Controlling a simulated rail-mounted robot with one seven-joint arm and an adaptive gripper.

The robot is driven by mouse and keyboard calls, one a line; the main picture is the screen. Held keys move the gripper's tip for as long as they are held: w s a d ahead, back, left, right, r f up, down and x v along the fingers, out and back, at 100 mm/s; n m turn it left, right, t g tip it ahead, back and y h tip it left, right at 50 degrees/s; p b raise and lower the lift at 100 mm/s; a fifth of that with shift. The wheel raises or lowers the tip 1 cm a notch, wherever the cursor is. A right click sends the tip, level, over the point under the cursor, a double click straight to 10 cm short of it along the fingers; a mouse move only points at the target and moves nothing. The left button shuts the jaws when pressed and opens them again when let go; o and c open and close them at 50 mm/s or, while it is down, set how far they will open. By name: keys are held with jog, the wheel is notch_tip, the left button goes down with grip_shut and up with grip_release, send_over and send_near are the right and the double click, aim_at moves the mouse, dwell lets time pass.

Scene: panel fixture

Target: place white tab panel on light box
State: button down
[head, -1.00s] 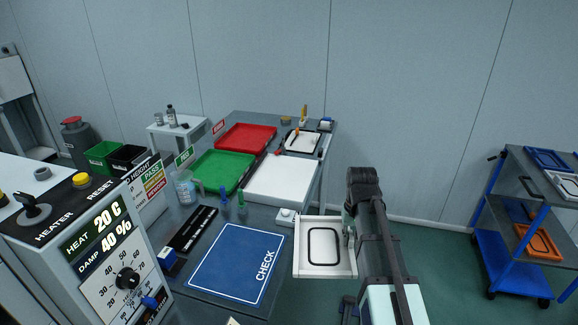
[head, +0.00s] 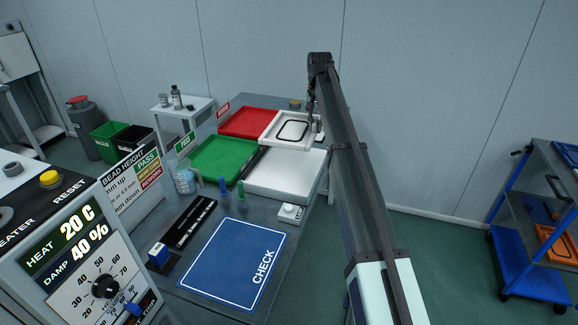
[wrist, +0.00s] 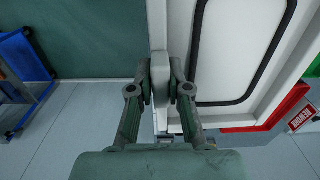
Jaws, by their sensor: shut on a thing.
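The white tab panel (head: 270,133), a shallow white tray shape with a black rounded outline, is held up over the far end of the light box. My gripper (head: 314,123) is shut on its right edge. In the wrist view, both fingers (wrist: 160,88) pinch a white tab on the panel (wrist: 214,99), whose face fills the right side. The light box (head: 287,173) is a white flat-topped box on the bench; its near part is bare. The gap between panel and light box is hard to judge.
A red tray (head: 247,122) lies behind and a green tray (head: 222,160) lies left of the light box. The blue CHECK mat (head: 232,262) is in front, with blue and green markers (head: 239,190) and a small white button box (head: 291,212) nearby. A blue cart (head: 515,265) stands far right.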

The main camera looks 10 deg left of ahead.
jog(key=w+a+r, duration=0.1)
jog(key=w+r, duration=0.1)
jog(key=shift+w+a, duration=0.35)
jog(key=shift+a, duration=0.05)
jog(key=shift+w+a, duration=0.15)
notch_tip(320, 180, down, 20)
jog(key=p, duration=0.4)
jog(key=shift+r, duration=0.15)
jog(key=c, duration=1.5)
grip_release()
jog(key=o, duration=0.4)
